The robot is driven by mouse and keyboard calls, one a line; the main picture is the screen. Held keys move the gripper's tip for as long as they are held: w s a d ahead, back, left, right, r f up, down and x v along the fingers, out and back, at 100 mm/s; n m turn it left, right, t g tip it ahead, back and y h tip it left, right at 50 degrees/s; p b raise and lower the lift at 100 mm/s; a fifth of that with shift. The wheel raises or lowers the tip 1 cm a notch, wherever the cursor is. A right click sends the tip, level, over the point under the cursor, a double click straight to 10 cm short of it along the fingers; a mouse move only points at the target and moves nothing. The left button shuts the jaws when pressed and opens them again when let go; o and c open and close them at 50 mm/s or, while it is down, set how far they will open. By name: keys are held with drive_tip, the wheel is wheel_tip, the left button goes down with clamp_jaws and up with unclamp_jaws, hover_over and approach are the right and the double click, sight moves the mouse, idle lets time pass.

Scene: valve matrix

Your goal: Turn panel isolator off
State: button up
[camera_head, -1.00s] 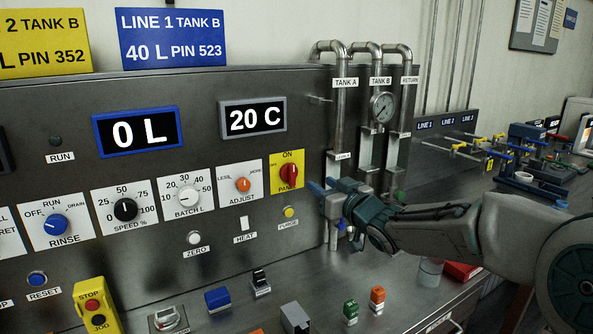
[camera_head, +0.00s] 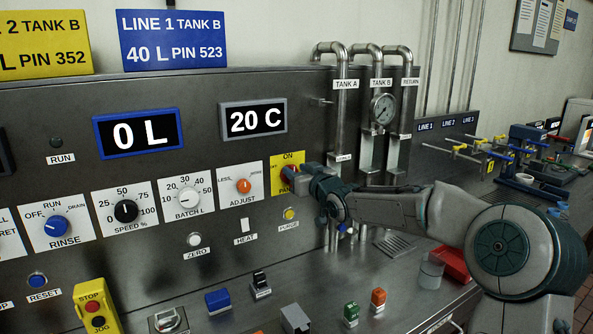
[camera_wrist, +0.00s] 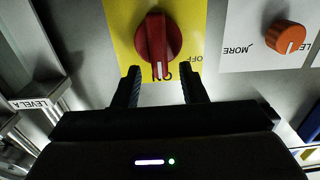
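The panel isolator is a red rotary knob (camera_wrist: 158,38) on a yellow plate (camera_wrist: 118,20). The wrist view shows it upside down, its grip upright in the picture and its white mark pointing at the ON label. In the head view my gripper (camera_head: 300,178) is in front of the yellow plate (camera_head: 287,158) and hides most of the knob. I cannot tell whether the fingers touch the panel.
The orange ADJUST knob (camera_head: 243,185) is left of the isolator. The yellow PURGE button (camera_head: 290,213) is below it. Vertical pipes (camera_head: 342,110) stand close on the right.

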drive_tip(key=shift+w+a, duration=0.15)
drive_tip(key=shift+w, duration=0.1)
clamp_jaws()
